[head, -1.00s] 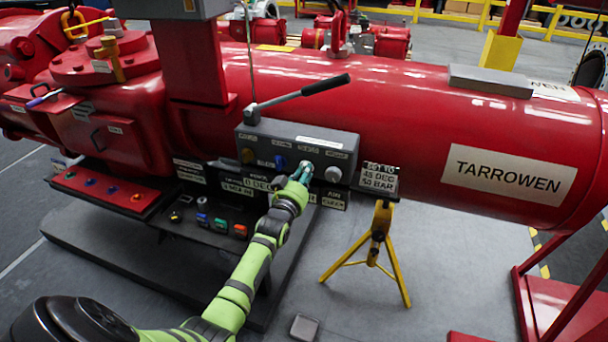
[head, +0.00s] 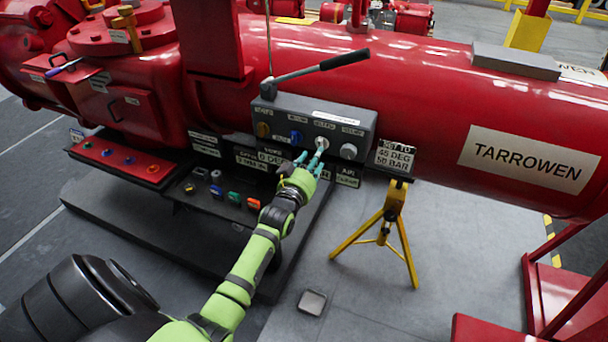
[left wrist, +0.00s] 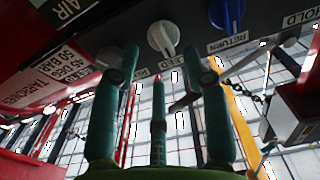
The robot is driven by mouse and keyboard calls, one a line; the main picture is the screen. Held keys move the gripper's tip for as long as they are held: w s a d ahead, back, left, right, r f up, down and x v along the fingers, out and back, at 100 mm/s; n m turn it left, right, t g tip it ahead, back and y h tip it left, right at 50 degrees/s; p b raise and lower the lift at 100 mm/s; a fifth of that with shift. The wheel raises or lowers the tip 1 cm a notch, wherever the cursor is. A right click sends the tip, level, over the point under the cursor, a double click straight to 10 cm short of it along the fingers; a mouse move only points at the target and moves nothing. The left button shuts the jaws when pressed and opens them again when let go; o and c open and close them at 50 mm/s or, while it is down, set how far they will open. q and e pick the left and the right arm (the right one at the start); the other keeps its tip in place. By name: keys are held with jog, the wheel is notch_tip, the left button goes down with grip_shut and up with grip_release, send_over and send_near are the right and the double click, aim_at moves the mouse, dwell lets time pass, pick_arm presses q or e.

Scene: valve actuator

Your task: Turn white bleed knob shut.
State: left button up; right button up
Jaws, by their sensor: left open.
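The white bleed knob (head: 322,143) is on the grey control box (head: 330,122), between a blue knob (head: 296,137) and a pale grey knob (head: 348,151). In the left wrist view the white knob (left wrist: 163,38) shows beside a partly covered "BLEED" label. My left gripper (head: 309,160) is open, with its teal fingers just below and in front of the white knob. In the left wrist view the fingers (left wrist: 165,62) are spread, with the knob beyond the gap between their tips. I see no clear contact. My right gripper is not in view.
A lever with a black handle (head: 344,59) rises above the box. A yellow stand (head: 388,230) with a "SET TO" sign (head: 394,157) is to the right.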

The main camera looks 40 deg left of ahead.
pick_arm(q)
jog(key=v, duration=0.7)
jog(key=shift+s, duration=0.1)
